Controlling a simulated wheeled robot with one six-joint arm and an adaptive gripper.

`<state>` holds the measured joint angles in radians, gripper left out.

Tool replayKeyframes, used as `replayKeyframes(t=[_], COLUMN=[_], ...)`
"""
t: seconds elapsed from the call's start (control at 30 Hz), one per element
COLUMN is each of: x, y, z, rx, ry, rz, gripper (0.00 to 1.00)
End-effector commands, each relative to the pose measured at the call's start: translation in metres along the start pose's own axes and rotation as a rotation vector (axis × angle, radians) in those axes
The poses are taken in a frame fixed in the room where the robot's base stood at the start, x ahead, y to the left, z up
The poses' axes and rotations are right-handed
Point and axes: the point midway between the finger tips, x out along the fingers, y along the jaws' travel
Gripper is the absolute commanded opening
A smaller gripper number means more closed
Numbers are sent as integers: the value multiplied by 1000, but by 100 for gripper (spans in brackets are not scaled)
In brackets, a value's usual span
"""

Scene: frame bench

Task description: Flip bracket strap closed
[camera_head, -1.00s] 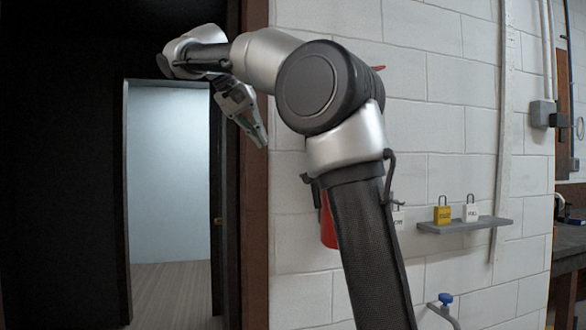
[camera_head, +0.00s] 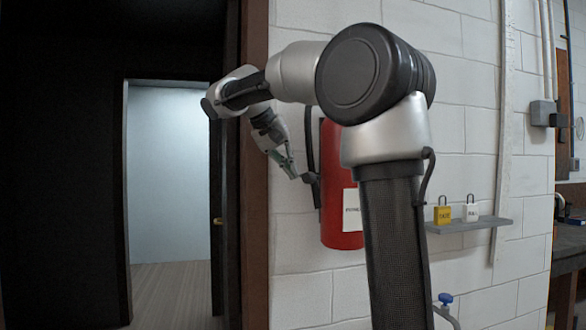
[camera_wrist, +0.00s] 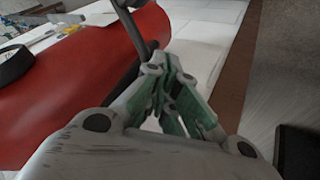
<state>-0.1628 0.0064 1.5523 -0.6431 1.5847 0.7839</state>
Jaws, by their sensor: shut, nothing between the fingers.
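A red fire extinguisher (camera_head: 341,200) with a white label hangs upright on the block wall, partly behind my arm. It fills the left of the wrist view (camera_wrist: 75,75). A short dark piece (camera_head: 312,180), seemingly the bracket strap, sticks out from its left side. In the wrist view a dark bar (camera_wrist: 132,38) reaches down to my fingertips, seemingly the same strap. My gripper (camera_head: 293,172) is shut and empty, with its tips at or very near this piece. I cannot tell whether they touch.
A brown door frame (camera_head: 255,230) and an open doorway stand left of the gripper. A grey shelf (camera_head: 480,225) with a yellow padlock (camera_head: 443,213) and a white padlock (camera_head: 471,212) is on the wall at right. A blue-handled valve (camera_head: 446,299) is below.

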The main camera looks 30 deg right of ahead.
Motion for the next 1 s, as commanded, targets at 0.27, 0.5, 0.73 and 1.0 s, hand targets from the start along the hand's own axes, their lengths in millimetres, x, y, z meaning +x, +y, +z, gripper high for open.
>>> replayKeyframes(t=[0.27,0.5,0.73,1.0], x=[3,3,4,5], y=[6,6,12,16], z=[0,0,3,5], rx=[-1,-2,-37,-67], ry=[0,1,20,36], rz=[0,-1,-19,-36], gripper=[0,0,0,0])
